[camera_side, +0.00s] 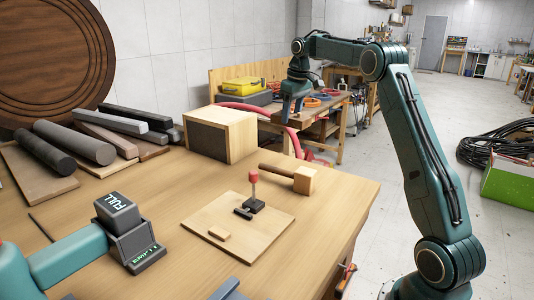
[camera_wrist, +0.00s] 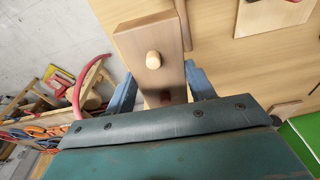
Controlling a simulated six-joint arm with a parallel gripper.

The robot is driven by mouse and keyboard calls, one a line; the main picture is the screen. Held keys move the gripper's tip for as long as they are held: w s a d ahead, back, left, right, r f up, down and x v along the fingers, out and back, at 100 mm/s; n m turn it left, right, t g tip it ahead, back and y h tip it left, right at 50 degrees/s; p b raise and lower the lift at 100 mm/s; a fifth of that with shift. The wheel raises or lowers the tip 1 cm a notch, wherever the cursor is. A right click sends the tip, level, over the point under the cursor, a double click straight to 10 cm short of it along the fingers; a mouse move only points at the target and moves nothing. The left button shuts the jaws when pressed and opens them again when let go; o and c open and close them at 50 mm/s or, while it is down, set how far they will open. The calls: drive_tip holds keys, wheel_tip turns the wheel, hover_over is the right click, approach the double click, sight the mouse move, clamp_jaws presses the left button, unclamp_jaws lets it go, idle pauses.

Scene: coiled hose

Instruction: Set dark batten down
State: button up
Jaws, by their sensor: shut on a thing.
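My gripper (camera_side: 293,106) is raised behind the wooden box and points down. In the wrist view my gripper (camera_wrist: 163,92) has its two blue-grey fingers on either side of a brown wooden piece, which I take for the dark batten (camera_wrist: 133,42). It reaches from between the fingers toward the top of the picture. In the side view the held piece cannot be made out clearly. Whether it touches anything below cannot be told.
On the worktop (camera_side: 335,205) stand a wooden box (camera_side: 236,136), a mallet (camera_side: 303,180) and a thin board (camera_side: 220,228) with a red-topped lever (camera_side: 254,180). Several bars (camera_side: 75,141) lie at the left. A teal piece with a FULL/EMPTY block (camera_side: 128,228) is in front.

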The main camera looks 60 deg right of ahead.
drive_tip(key=w+a+f+n, duration=0.1)
drive_tip(key=w+a+f, duration=0.15)
drive_tip(key=a, duration=1.05)
drive_tip(key=w+a+f+n, duration=0.1)
drive_tip(key=w+a+n, duration=0.15)
drive_tip(key=a, duration=0.95)
drive_tip(key=s+a+f+m, duration=0.1)
drive_tip(key=s+a+f, duration=0.1)
drive_tip(key=s+f, duration=0.1)
drive_tip(key=s+a+f+m, duration=0.1)
drive_tip(key=s+f, duration=0.3)
drive_tip(key=s+a+f+m, duration=0.1)
drive_tip(key=s+a+f, duration=0.1)
drive_tip(key=s+f, duration=0.2)
drive_tip(key=shift+s+a+f, duration=0.1)
drive_tip(key=shift+a+f, duration=0.2)
drive_tip(key=w+a+r, duration=0.2)
drive_tip(key=a+r, duration=1.4)
drive_tip(key=a, duration=0.1)
wheel_tip(320, 180, down, 20)
drive_tip(key=shift+w+f, duration=0.1)
